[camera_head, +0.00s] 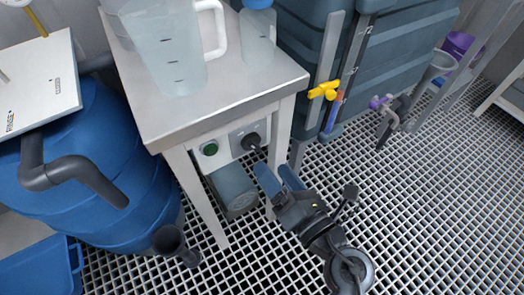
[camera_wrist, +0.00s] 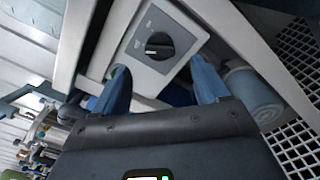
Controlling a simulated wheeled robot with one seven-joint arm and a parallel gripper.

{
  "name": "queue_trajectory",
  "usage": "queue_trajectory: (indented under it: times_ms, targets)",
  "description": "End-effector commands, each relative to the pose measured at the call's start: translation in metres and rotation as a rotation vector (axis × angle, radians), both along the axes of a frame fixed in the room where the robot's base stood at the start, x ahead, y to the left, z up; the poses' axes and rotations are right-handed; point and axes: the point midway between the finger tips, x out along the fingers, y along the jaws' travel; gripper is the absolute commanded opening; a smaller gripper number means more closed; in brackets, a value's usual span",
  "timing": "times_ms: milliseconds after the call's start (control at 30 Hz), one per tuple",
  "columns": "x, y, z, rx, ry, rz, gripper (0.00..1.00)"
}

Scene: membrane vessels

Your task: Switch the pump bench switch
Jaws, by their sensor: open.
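A green button (camera_head: 210,149) sits left of the knob.
The bench top (camera_head: 240,85) holds a clear jug (camera_head: 165,50) and a clear bottle (camera_head: 258,35). A grey pump (camera_head: 233,190) lies under the bench. A blue barrel (camera_head: 110,190) stands left, a yellow valve (camera_head: 325,90) right. Open grating floor (camera_head: 430,190) lies at right.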

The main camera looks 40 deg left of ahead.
Motion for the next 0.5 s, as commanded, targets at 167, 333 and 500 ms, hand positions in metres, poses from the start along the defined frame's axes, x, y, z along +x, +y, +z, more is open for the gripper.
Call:
queue_trajectory:
  times_ms: [167, 333, 500]
  targets:
    - [0.009, 0.023, 0.001, 0.000, -0.005, 0.004, 0.74]
    - [0.019, 0.047, 0.001, 0.001, -0.003, 0.002, 0.74]
    - [0.026, 0.062, 0.000, 0.001, -0.001, 0.000, 0.74]
